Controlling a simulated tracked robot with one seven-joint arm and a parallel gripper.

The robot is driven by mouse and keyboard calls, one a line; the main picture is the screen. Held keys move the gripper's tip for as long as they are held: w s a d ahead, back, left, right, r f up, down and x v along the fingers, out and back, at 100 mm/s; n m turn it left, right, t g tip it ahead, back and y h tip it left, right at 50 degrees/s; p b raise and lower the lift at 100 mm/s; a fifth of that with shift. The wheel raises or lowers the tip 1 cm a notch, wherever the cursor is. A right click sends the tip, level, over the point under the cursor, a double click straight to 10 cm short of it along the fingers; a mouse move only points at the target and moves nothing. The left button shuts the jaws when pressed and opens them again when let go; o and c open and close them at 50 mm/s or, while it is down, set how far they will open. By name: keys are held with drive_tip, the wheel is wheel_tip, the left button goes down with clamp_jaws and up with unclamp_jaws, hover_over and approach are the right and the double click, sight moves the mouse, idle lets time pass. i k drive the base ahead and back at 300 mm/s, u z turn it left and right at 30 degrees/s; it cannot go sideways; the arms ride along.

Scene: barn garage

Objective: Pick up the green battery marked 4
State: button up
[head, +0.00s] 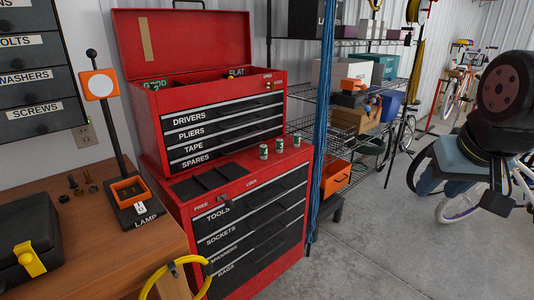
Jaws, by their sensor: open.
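Three small green batteries stand upright in a row on the red tool chest's top ledge (235,165): a left one (264,152), a middle one (279,146) and a right one (296,140). They are apart from one another. Dark links of my arm show at the right edge, over the floor and well away from the batteries.
Dark recessed trays (207,181) lie left of the batteries. The upper drawer box (225,125) rises behind them with its red lid (180,45) open. A blue hanging strap (322,120) is to their right. A wooden bench (90,240) holds a lamp stand (130,200) and black case (30,240).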

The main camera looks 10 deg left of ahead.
sight(263, 149)
drive_tip(key=z, duration=0.1)
drive_tip(key=i, duration=1)
drive_tip(key=u, duration=0.1)
